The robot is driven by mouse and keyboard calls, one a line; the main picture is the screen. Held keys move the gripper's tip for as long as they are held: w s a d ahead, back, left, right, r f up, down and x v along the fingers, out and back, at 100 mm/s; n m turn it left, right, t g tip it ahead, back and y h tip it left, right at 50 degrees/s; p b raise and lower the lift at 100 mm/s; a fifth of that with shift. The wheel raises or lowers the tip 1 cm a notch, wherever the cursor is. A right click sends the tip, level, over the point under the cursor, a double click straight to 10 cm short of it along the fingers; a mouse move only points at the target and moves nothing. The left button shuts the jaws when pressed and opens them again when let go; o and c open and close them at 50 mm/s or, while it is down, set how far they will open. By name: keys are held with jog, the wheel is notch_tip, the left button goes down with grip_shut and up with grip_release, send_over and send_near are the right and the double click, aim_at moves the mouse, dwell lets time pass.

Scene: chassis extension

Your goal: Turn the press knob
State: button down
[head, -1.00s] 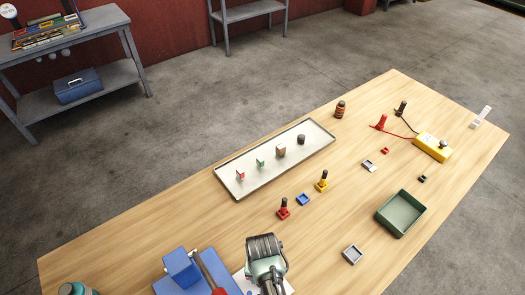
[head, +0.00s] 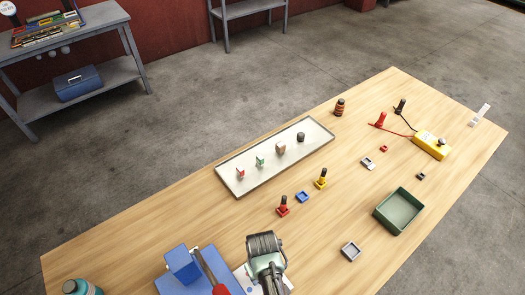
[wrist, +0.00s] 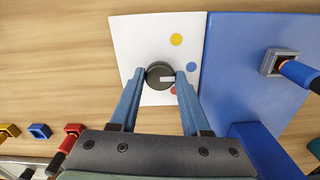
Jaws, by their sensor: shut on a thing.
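The press knob (wrist: 158,73) is a round black dial with a white pointer mark that points right in the wrist view. It sits on a white plate (wrist: 130,45) with a yellow, a blue and a red dot; the red one is partly hidden by a finger. My gripper (wrist: 160,78) has its two blue fingers on either side of the knob and is shut on it. The blue press (head: 182,264) with a red-handled lever stands left of my gripper (head: 272,288) in the head view, where my arm hides the knob.
A white tray (head: 231,180) with several small pieces lies further up the table. A green bin (head: 400,212), a yellow box (head: 430,146) with leads and small red, blue and yellow parts stand to the right. Bare wood surrounds them.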

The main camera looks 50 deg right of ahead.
dwell(0.4)
jog(key=shift+c, duration=1.8)
grip_release()
notch_tip(320, 180, up, 13)
jog(key=b, duration=0.1)
